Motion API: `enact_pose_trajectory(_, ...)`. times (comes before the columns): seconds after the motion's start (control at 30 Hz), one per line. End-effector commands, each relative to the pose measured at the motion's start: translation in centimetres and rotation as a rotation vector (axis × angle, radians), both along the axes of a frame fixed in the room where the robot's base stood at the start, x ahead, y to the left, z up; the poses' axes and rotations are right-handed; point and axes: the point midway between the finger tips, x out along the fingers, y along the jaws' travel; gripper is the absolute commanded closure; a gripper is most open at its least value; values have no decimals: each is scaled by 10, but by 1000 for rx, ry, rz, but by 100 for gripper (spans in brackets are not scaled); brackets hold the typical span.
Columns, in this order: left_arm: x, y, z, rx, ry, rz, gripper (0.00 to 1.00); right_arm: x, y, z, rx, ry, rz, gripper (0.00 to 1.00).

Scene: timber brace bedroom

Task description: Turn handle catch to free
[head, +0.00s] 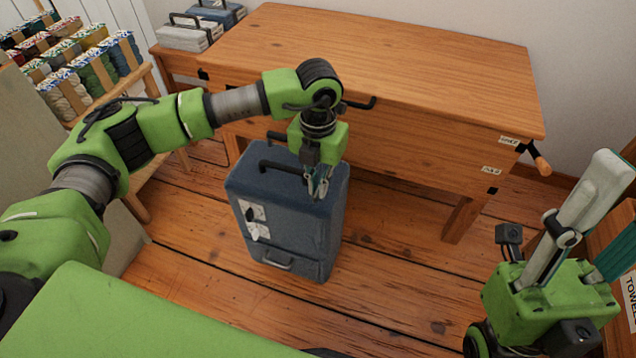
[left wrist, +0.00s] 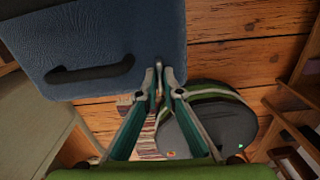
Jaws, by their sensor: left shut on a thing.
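The blue case (head: 300,225) stands upright on the wooden floor, with a dark carry handle (head: 285,167) on top. The case top also shows in the left wrist view (left wrist: 100,30). My left gripper (head: 318,192) points down at the right part of the case top. In the left wrist view its fingertips (left wrist: 166,76) are shut at the edge of the case on a small greyish piece, apparently the handle catch (left wrist: 159,64), mostly hidden by the fingers. The catch's setting cannot be read. My right gripper (head: 612,215) is at the right edge, fingers apart and apparently empty.
A wooden bench (head: 400,50) with a crank (head: 538,160) and small labels stands just behind the case. A rack of yarn (head: 80,65) and two smaller cases (head: 188,33) are at the back left. The floor (head: 400,290) right of the case is clear.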

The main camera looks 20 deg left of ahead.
Motion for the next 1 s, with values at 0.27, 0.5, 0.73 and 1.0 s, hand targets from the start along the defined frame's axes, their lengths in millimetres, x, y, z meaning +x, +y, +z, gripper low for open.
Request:
enact_pose_trajectory(0.27,1,0,1,0,-3,0,76,0,0,0,0,0,0,60)
enact_pose_trajectory(0.5,1,0,1,0,-2,-1,76,0,-1,1,2,-5,-2,60)
enact_pose_trajectory(0.73,1,0,28,-2,-6,-2,76,0,-1,1,2,-3,-1,60)
enact_pose_trajectory(1.0,2,0,86,-2,-7,-1,76,0,0,0,0,-1,-1,60)
